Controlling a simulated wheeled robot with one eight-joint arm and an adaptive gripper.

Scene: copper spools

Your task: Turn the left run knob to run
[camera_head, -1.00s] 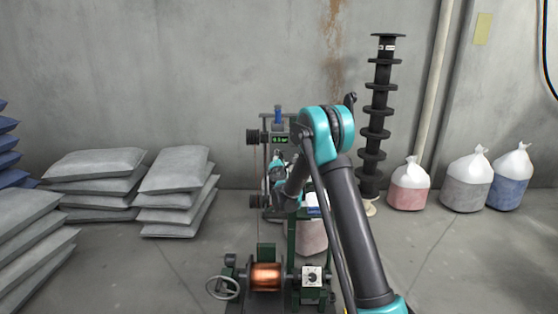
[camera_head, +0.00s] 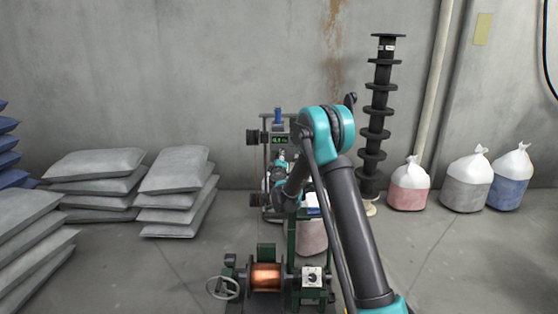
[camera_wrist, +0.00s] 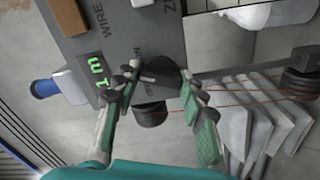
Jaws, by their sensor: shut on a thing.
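In the wrist view my gripper (camera_wrist: 160,88) has its two green and grey fingers closed on either side of a dark round knob (camera_wrist: 158,70) on a grey panel (camera_wrist: 110,40). The fingertips partly cover the knob and the lettering beside it, so I cannot read its setting. The panel carries "WIRE" lettering and a lit green display (camera_wrist: 97,72). In the head view the display (camera_head: 280,138) sits at the top of the winding machine. My gripper (camera_head: 277,172) is small there, just below the display, and my arm partly covers that area.
A copper-wound spool (camera_head: 266,276), a handwheel (camera_head: 224,288) and a white-faced box (camera_head: 312,276) stand at the machine's lower front. A black spool stack (camera_head: 377,110) stands behind right. Grey sacks (camera_head: 95,163) lie at left, and tied bags (camera_head: 466,184) stand at right.

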